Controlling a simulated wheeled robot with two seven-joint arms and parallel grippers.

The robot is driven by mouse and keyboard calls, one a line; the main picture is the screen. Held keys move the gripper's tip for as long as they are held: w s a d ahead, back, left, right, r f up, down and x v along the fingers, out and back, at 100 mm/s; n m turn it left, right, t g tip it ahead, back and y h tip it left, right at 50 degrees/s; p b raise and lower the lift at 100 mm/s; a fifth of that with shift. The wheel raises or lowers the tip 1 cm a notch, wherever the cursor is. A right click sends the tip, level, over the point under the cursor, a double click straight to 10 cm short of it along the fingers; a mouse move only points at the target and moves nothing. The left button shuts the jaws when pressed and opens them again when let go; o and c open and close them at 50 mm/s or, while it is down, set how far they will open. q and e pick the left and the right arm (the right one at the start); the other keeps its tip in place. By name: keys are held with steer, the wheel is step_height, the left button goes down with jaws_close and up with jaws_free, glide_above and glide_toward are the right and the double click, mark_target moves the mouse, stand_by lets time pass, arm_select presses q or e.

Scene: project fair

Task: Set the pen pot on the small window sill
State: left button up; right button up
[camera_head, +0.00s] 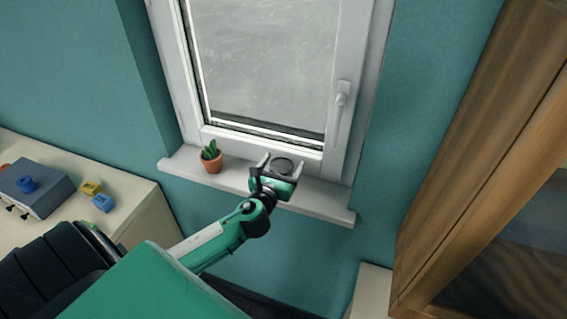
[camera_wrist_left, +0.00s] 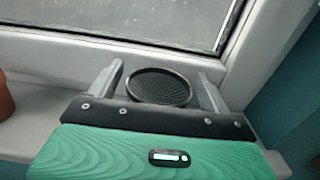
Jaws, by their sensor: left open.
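The pen pot (camera_head: 283,165) is a dark, round mesh cup at the window sill (camera_head: 325,201), close to the window frame. In the left wrist view the pen pot (camera_wrist_left: 158,86) shows its round rim and dark inside, between the fingers. My left gripper (camera_head: 281,160) is open, with one finger on each side of the pot. In the left wrist view a gap shows between the left gripper's (camera_wrist_left: 157,84) fingers and the pot. The pot's base is hidden behind the gripper body. My right gripper is not in view.
A cactus in a terracotta pot (camera_head: 211,158) stands on the sill to the left. The window (camera_head: 265,60) with its handle (camera_head: 341,97) is behind. A cabinet (camera_head: 148,205) with small blocks is at left, and a wooden cupboard (camera_head: 470,150) at right. The sill's right end is clear.

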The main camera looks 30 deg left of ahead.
arm_select(q)
steer(key=b+v, duration=0.3)
steer(key=v, duration=0.7)
steer(key=shift+s, duration=0.35)
